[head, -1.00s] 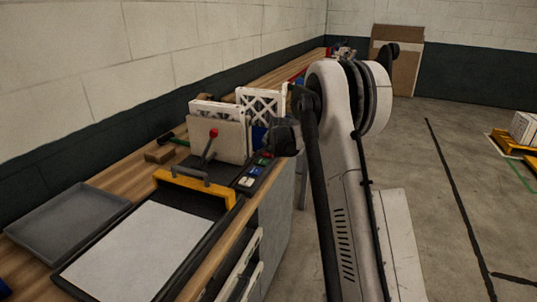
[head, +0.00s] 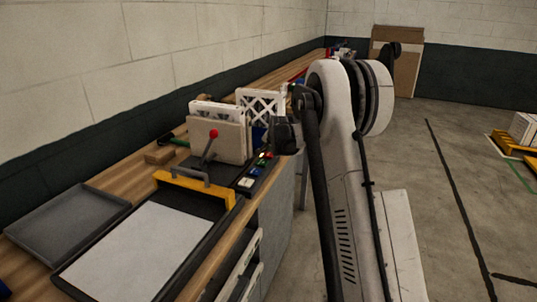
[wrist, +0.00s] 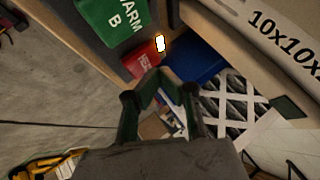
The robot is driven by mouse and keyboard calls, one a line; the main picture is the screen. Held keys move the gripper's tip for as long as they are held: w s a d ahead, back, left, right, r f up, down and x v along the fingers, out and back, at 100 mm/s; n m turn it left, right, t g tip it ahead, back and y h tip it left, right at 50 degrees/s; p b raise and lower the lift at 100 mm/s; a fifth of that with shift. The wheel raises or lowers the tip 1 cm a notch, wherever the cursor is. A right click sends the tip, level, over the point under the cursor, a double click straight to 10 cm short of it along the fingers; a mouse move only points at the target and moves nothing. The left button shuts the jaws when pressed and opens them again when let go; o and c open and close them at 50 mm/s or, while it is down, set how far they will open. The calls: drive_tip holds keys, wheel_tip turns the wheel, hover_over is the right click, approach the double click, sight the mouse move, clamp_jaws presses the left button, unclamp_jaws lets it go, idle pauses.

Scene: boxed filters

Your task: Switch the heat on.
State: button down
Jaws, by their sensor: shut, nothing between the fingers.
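The control strip shows in the head view as a row of coloured switches: a white one (head: 245,183), a blue one (head: 254,171), a green one (head: 261,162) and a red one (head: 267,154). In the wrist view a green switch (wrist: 112,22) reads "WARM B", and a red switch (wrist: 143,57) sits beyond it. A small lamp (wrist: 160,43) beside the red switch glows bright. My gripper (wrist: 158,76) is shut and empty, its tips close to the red switch in the picture; I cannot tell whether they touch it. In the head view my gripper (head: 285,137) is dark and partly hidden.
White lattice-faced filters (head: 255,100) stand behind. A grey tray (head: 68,228) and a white sheet (head: 140,250) lie nearer.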

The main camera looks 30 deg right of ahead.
sight(269, 154)
drive_tip(key=shift+r, duration=0.25)
drive_tip(key=shift+r+p, duration=1)
drive_tip(key=shift+r, duration=1.85)
drive_tip(key=s+a+r+n, duration=0.2)
drive_tip(key=s+a+r, duration=0.35)
drive_tip(key=s, duration=0.25)
drive_tip(key=s+a+r+n+y, duration=0.1)
drive_tip(key=s+a+r+n, duration=0.1)
drive_tip(key=s+a+r, duration=0.35)
drive_tip(key=s+a+r+n, duration=0.1)
drive_tip(key=s+a+r, duration=0.2)
drive_tip(key=s+a, duration=0.55)
drive_tip(key=s+a+f+n, duration=0.2)
drive_tip(key=s, duration=0.9)
drive_tip(key=s+a+f+n+g, duration=0.1)
drive_tip(key=s+a+f+n, duration=0.1)
drive_tip(key=s, duration=0.8)
drive_tip(key=s+a+f+n+g+y, duration=0.1)
drive_tip(key=s+a+f+n, duration=0.1)
drive_tip(key=s, duration=0.9)
drive_tip(key=shift+s+a+f, duration=0.35)
drive_tip(key=shift+a+f, duration=0.1)
drive_tip(key=shift+f, duration=0.1)
